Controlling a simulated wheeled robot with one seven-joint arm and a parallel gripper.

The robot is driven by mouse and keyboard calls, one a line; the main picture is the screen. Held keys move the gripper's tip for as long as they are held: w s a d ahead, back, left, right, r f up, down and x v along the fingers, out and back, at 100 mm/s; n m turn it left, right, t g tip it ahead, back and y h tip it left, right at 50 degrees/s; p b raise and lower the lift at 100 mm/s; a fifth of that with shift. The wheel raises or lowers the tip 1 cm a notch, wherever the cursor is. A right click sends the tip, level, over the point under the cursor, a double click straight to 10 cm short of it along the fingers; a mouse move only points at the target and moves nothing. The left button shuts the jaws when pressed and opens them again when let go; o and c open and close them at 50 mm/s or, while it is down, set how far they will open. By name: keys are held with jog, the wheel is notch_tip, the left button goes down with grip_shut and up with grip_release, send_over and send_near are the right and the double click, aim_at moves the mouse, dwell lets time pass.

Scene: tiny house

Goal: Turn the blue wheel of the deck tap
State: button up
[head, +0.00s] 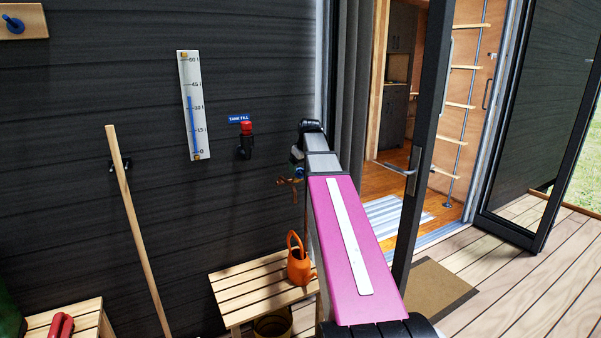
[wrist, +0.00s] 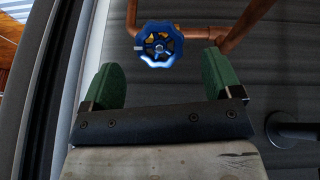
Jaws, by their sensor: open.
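The blue wheel (wrist: 158,44) of the deck tap shows at the top of the wrist view, on a copper pipe (wrist: 196,32) along the dark wall. My gripper (wrist: 160,82) is open, with its green finger pads apart. The wheel lies ahead of the pads, roughly midway between them in the picture. I cannot tell whether the pads reach to its depth. In the head view a small part of the blue wheel (head: 299,172) shows beside my arm, which hides most of the tap.
An orange watering can (head: 299,262) stands on a slatted bench (head: 255,288) below. A gauge board (head: 190,105), a red-capped fitting (head: 246,138) and a leaning wooden pole (head: 136,225) are on the wall to the left. An open glass door (head: 424,130) stands right of my arm.

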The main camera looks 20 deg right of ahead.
aim_at(300, 172)
jog(key=shift+x, duration=1.85)
jog(key=c, duration=0.9)
jog(key=n, duration=0.4)
jog(key=shift+s+a+t+h, duration=0.1)
jog(key=shift+a+t+h, duration=0.05)
jog(key=shift+t+h, duration=0.2)
jog(key=shift+n+h, duration=0.35)
jog(key=shift+n, duration=0.95)
jog(key=shift+t, duration=0.25)
